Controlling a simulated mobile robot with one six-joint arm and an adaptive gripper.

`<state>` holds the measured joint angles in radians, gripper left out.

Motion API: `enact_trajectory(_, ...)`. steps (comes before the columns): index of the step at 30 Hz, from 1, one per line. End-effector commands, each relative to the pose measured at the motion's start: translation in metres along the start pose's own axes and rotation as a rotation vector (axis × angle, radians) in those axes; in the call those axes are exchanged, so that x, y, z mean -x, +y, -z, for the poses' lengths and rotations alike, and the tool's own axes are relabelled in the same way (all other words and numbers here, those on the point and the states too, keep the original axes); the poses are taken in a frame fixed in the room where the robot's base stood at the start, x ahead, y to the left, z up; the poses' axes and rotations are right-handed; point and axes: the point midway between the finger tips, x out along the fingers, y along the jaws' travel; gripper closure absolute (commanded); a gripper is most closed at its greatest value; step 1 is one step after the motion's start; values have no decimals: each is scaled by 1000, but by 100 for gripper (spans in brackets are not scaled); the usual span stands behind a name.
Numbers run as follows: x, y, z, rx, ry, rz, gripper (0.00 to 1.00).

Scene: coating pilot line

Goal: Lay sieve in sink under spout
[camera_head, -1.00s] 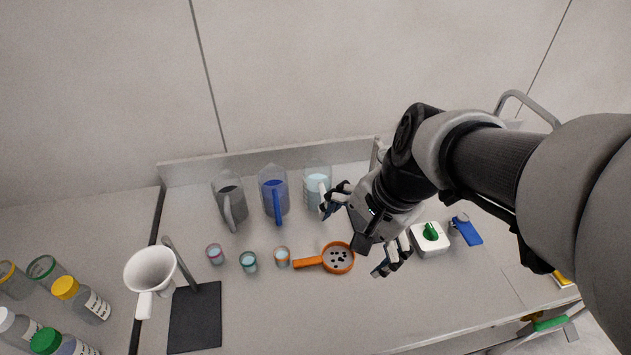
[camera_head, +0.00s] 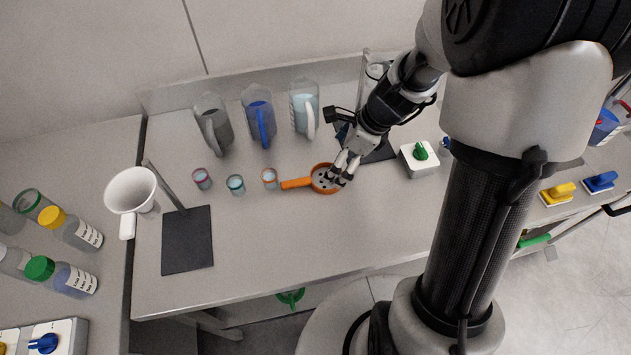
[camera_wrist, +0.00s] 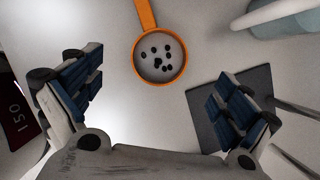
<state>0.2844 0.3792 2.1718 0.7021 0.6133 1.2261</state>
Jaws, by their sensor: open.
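The orange sieve (camera_head: 327,178) lies flat on the bench, its handle pointing left in the head view. Several dark bits lie in its bowl. In the wrist view the sieve (camera_wrist: 160,57) is ahead of the fingers, handle toward the top edge. My gripper (camera_head: 341,172) is open and empty, reaching down over the bowl's right side in the head view. In the wrist view my gripper (camera_wrist: 160,105) has its two blue-padded fingers spread wide, with the sieve beyond and between them. I cannot make out the sink or the spout in these views.
Small cups (camera_head: 236,184) stand left of the sieve handle. Jugs (camera_head: 259,115) stand behind, along the back ledge. A white box with a green knob (camera_head: 419,157) is to the right. A funnel stand with a dark base (camera_head: 187,240) is at left. The front bench is clear.

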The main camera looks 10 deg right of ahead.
Motion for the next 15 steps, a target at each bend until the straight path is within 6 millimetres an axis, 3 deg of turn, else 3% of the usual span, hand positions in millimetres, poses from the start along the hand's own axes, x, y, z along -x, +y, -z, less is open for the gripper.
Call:
enact_trajectory(3,-22,0,1,3,0,-1,3)
enact_trajectory(11,-35,0,-1,3,0,0,3)
enact_trajectory(15,-53,0,-2,4,1,-2,3)
